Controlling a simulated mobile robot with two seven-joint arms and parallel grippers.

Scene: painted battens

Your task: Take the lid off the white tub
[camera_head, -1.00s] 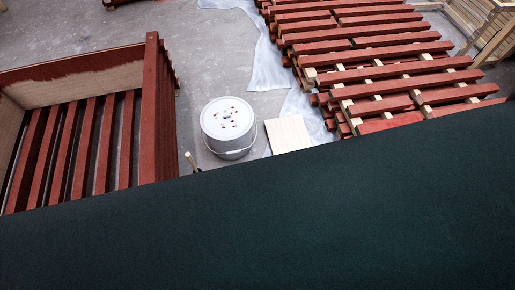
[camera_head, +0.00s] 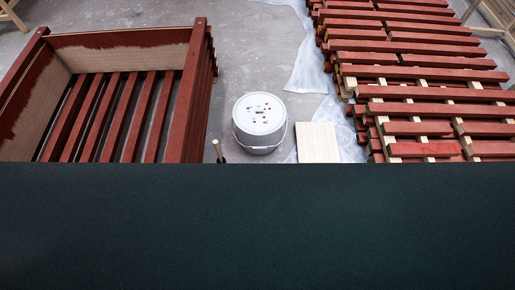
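The white tub (camera_head: 259,139) stands upright on the grey concrete floor in the middle of the head view, with a wire handle hanging round its front. Its round white lid (camera_head: 260,109) is on top and carries several small red and dark spots. Neither of my grippers is in view. The lower part of the view is covered by a large dark surface in the foreground, and what lies behind it is hidden.
A part-painted red slatted wooden frame (camera_head: 199,90) stands left of the tub. Stacked red battens (camera_head: 425,90) fill the right, with plastic sheeting (camera_head: 309,70) beside them. A pale board (camera_head: 318,143) lies right of the tub. A wooden handle (camera_head: 217,149) shows left of it. Bare floor lies behind the tub.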

